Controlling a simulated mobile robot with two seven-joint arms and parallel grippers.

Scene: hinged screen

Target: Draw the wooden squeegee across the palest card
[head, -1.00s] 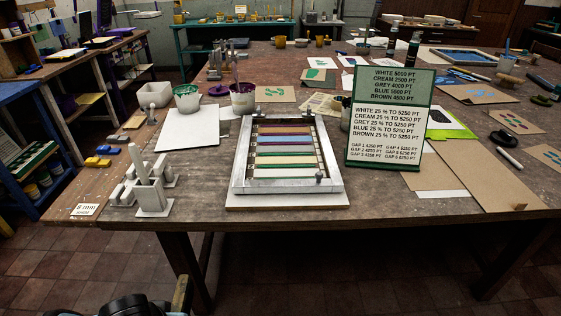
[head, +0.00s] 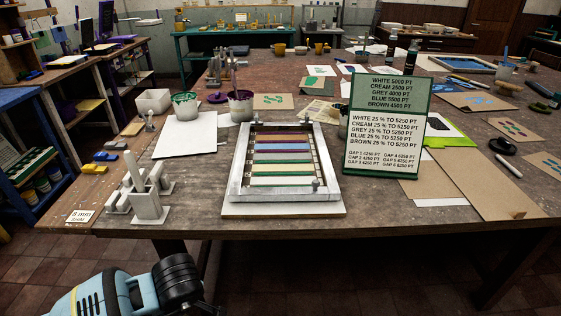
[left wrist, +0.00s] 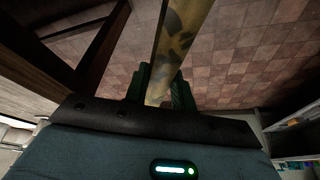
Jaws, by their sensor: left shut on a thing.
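A long, stained, yellow-brown wooden piece (left wrist: 181,38), which looks like the wooden squeegee, runs between the green fingers of my left gripper (left wrist: 161,90) in the left wrist view. The fingers are shut on it. In the head view my left arm shows low at the left, below the table front; its fingers and the wooden piece are not clearly visible there. The pale screen frame (head: 236,180) lies flat on the table. My right gripper is out of view.
A grey stand (head: 149,206) with upright posts is left of the frame. A green-framed sign (head: 387,125) stands to its right. Tubs (head: 185,105) and white sheets (head: 186,138) lie behind left. Brown boards (head: 478,185) cover the right. Open floor lies before the table.

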